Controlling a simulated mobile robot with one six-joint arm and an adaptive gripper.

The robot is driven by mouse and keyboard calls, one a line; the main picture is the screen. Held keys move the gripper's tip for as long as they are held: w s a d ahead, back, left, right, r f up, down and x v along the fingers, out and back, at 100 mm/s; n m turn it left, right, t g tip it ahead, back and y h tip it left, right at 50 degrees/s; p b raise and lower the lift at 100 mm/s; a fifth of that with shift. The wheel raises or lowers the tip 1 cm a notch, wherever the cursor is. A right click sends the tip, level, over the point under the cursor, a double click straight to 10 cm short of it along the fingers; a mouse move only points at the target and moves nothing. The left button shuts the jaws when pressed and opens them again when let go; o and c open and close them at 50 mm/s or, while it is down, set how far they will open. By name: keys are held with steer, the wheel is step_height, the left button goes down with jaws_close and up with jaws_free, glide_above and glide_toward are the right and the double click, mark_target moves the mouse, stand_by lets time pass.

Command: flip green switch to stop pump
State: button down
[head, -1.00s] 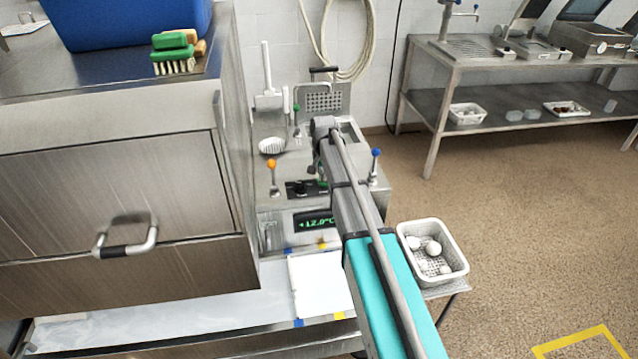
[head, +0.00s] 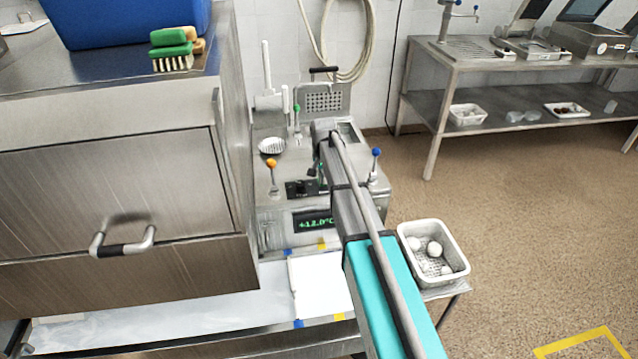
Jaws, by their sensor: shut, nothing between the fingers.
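The green-knobbed switch (head: 297,110) stands upright on its thin metal stem at the back of the steel machine (head: 262,205), left of my arm's end. My gripper (head: 313,171) is small and dark below the wrist, in front of and slightly right of that switch, apart from it in the picture. It is shut and empty, and my arm partly hides it. An orange-knobbed lever (head: 272,164) stands at the front left of the machine. A blue-knobbed lever (head: 376,154) stands at the right, beyond my arm. A display (head: 315,222) on the front reads about +12.0°C.
A steel cabinet (head: 110,180) closes off the left side, with a brush (head: 172,50) and blue bin (head: 125,20) on top. A white perforated basket (head: 432,252) with pale round items stands right of my arm. The floor (head: 540,220) at right is open.

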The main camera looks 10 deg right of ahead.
steer(key=shift+f, duration=0.3)
steer(key=shift+r, duration=0.15)
steer(key=shift+r+p, duration=3.3)
steer(key=shift+r, duration=0.15)
steer(key=shift+s, duration=0.15)
steer(key=s+a+n, duration=0.1)
steer(key=s+n, duration=0.5)
steer(key=s, duration=2.3)
